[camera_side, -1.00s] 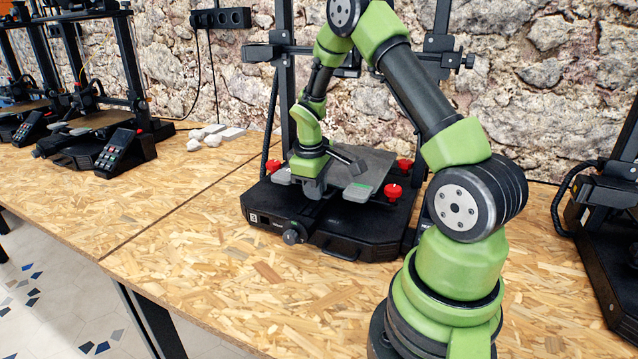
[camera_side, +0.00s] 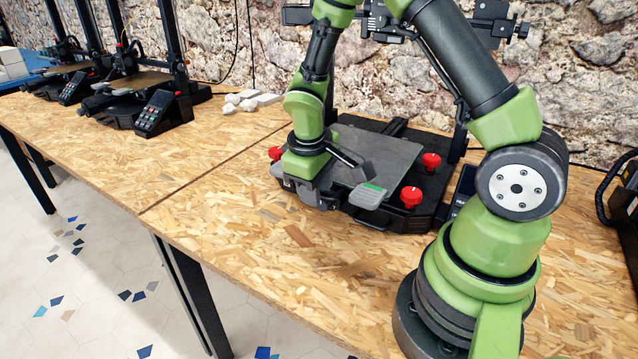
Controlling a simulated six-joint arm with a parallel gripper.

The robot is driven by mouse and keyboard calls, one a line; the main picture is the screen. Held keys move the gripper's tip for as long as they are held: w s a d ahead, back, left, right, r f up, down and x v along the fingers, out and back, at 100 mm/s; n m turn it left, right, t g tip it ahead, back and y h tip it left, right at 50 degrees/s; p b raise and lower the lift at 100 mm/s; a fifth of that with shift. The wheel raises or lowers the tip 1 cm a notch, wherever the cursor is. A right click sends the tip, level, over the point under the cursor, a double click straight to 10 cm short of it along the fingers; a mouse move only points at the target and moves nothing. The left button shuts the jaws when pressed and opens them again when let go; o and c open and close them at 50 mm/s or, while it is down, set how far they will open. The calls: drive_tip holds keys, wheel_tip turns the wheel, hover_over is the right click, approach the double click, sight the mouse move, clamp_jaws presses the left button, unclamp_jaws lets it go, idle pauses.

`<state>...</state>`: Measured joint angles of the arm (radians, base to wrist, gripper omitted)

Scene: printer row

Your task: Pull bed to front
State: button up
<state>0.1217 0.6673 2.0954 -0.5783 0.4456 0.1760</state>
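The bed (camera_side: 385,152) is a flat dark grey plate on the black base (camera_side: 425,185) of the middle printer. Red knobs show at its edges, at the left (camera_side: 275,153), the right (camera_side: 431,160) and the front right (camera_side: 411,197). My gripper (camera_side: 312,190) is low at the bed's front left corner, over its front edge. A grey tab with a green stripe (camera_side: 368,195) is at the front edge, right of my gripper. My wrist hides the front left of the bed and most of the fingers, so their grip on the bed cannot be told.
Several pale stones (camera_side: 245,100) lie on the wood-chip table (camera_side: 215,200) at the back left. More printers stand farther left, one with a keypad (camera_side: 163,113). The table is clear in front and left of the middle printer. A stone wall (camera_side: 400,70) is behind.

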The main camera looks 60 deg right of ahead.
wheel_tip(320, 180, up, 10)
drive_tip(key=a, duration=0.1)
drive_tip(key=shift+a, duration=0.3)
idle(0.3)
drive_tip(key=shift+s+f, duration=0.1)
drive_tip(key=a+r, duration=0.3)
drive_tip(key=r, duration=0.3)
idle(0.6)
